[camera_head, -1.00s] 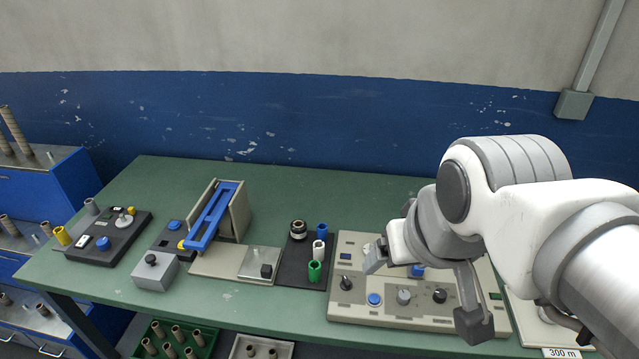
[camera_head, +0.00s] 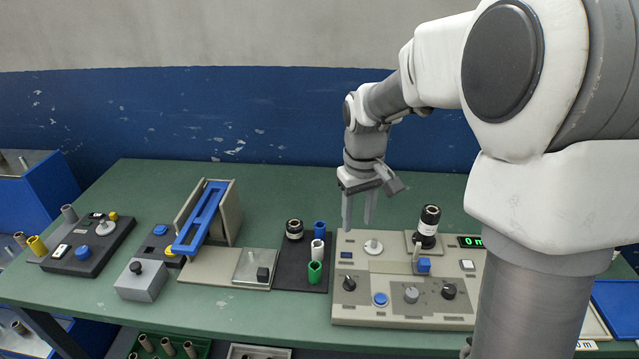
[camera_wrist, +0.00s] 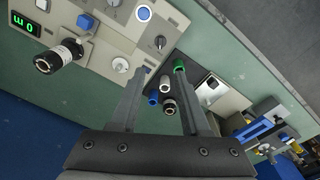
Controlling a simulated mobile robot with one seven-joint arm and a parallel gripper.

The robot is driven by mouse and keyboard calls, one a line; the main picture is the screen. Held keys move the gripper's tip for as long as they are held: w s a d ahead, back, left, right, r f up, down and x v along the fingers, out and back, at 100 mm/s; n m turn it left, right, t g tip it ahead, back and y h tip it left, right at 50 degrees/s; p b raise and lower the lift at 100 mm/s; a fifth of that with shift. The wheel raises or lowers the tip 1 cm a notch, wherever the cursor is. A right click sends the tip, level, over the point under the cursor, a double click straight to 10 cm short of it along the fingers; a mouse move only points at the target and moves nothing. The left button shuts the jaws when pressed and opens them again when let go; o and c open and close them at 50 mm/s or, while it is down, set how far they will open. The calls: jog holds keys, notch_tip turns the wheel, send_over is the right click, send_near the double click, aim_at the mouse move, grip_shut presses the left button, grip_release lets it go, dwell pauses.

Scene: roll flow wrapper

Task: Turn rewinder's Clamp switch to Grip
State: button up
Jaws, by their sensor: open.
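The beige rewinder panel (camera_head: 340,313) stands on the green table at the right of centre in the head view. Its front row has a black knob (camera_head: 349,284) at left, a blue button (camera_head: 380,299), a grey knob (camera_head: 411,295) and another black knob (camera_head: 448,291). Their labels are too small to read, so I cannot tell which is the Clamp switch. My gripper (camera_head: 358,222) is open and empty, pointing down near the panel's back left part, apart from the knobs. In the wrist view its fingers (camera_wrist: 162,80) are spread, with the left black knob (camera_wrist: 160,42) beyond them.
A black-and-white roll (camera_head: 429,222) stands upright at the panel's back, beside a green display (camera_head: 470,241). A dark mat with white (camera_head: 317,250), green (camera_head: 314,272) and blue (camera_head: 319,229) cores lies left of the panel. A blue-armed device (camera_head: 203,217) stands further left.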

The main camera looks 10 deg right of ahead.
send_near(349, 279)
jog(key=shift+g, duration=0.3)
jog(key=f, duration=0.2)
jog(key=f+b, duration=0.1)
jog(key=f, duration=0.5)
jog(key=shift+w+d+f+b, duration=0.1)
jog(key=shift+w+f+b, duration=0.15)
jog(key=shift+w+b, duration=0.1)
jog(key=shift+c, duration=0.2)
grip_shut()
